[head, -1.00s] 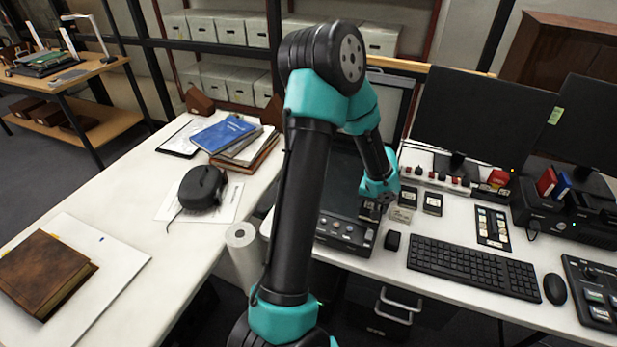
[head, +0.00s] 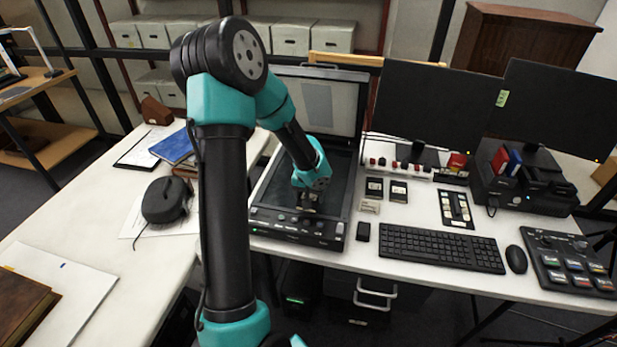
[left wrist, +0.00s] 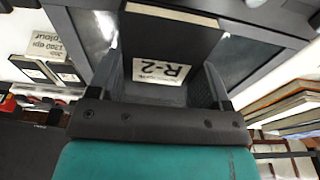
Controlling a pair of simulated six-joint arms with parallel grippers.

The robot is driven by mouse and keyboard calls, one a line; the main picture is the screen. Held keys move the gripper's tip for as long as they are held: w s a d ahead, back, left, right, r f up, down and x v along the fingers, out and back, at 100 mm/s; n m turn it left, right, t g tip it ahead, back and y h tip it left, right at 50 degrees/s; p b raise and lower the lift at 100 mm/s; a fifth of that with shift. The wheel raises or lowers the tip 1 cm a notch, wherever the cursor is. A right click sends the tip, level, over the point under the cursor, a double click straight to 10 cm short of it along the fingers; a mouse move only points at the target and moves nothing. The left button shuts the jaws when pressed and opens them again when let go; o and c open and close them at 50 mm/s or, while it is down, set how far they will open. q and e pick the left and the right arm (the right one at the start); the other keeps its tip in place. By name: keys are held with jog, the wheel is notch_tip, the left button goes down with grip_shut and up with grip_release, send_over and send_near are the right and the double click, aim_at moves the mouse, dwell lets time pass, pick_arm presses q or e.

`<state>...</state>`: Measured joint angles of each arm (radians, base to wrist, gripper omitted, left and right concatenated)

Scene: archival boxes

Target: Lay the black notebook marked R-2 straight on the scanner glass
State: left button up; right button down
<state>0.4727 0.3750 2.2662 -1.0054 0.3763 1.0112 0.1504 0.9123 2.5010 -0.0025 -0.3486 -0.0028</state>
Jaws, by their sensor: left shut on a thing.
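My left gripper (head: 308,203) is over the front part of the scanner glass (head: 272,187), fingers pointing down. It is shut on the small black notebook (left wrist: 170,24), which shows between the fingers in the left wrist view. The notebook's white label (left wrist: 160,72) reads R-2. In the head view the notebook is mostly hidden by the gripper, and I cannot tell whether it touches the glass. The scanner's lid (head: 318,100) stands open at the back. My right gripper is not in view.
Two small dark items (head: 386,189) and a small sign (head: 369,207) lie right of the scanner. A button panel (head: 300,228) runs along its front. A keyboard (head: 440,249), mouse (head: 516,259) and monitors (head: 425,100) stand further right. A blue book (head: 173,148) lies left.

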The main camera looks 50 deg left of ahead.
pick_arm(q)
jog(key=w+a, duration=0.2)
jog(key=a, duration=0.1)
jog(key=w+a, duration=0.3)
jog(key=w+a+f, duration=0.1)
jog(key=w+a, duration=0.2)
jog(key=shift+w+a+f, duration=0.1)
jog(key=shift+w+a, duration=0.15)
jog(key=shift+a, duration=0.1)
jog(key=shift+w+a, duration=0.1)
jog(key=shift+w+a+f, duration=0.1)
jog(key=shift+a+f, duration=0.05)
jog(key=shift+f, duration=1.65)
jog(key=shift+f, duration=0.15)
jog(key=o, duration=1)
jog(key=shift+c, duration=0.2)
